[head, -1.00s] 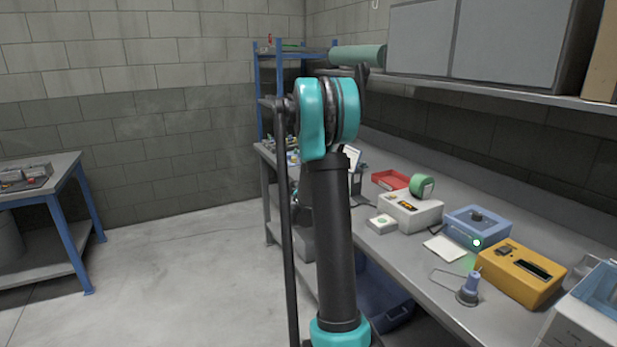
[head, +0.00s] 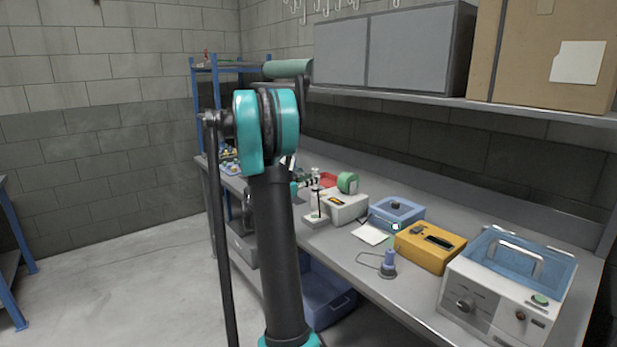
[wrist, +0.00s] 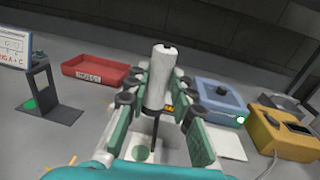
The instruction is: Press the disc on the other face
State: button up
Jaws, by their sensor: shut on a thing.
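My gripper (wrist: 155,108) is shut on a white cylinder (wrist: 161,78) with a thin dark rod pointing down. In the head view the cylinder (head: 315,181) stands upright over a small white box (head: 316,221) at the bench's front edge; I cannot tell whether the rod touches it. A green disc (wrist: 141,152) shows on that box's top in the wrist view. A blue box (head: 384,221) with a dark knob stands to the right. A small bright white disc with a green rim (head: 396,227) shows at its lower right; it also appears in the wrist view (wrist: 241,120).
A yellow box (head: 431,247), a blue-grey peg stand (head: 389,263) and a large white device (head: 495,312) with a green button fill the bench's right. A grey-white box (head: 343,207), green roll (head: 348,183) and red tray (wrist: 95,72) stand close by. A shelf hangs above.

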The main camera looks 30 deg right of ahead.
aim_at(312, 188)
jog(key=shift+f, duration=5.4)
jog(key=shift+f, duration=0.2)
jog(key=shift+r, duration=3.5)
jog(key=shift+o, duration=1)
jog(key=shift+c, duration=1)
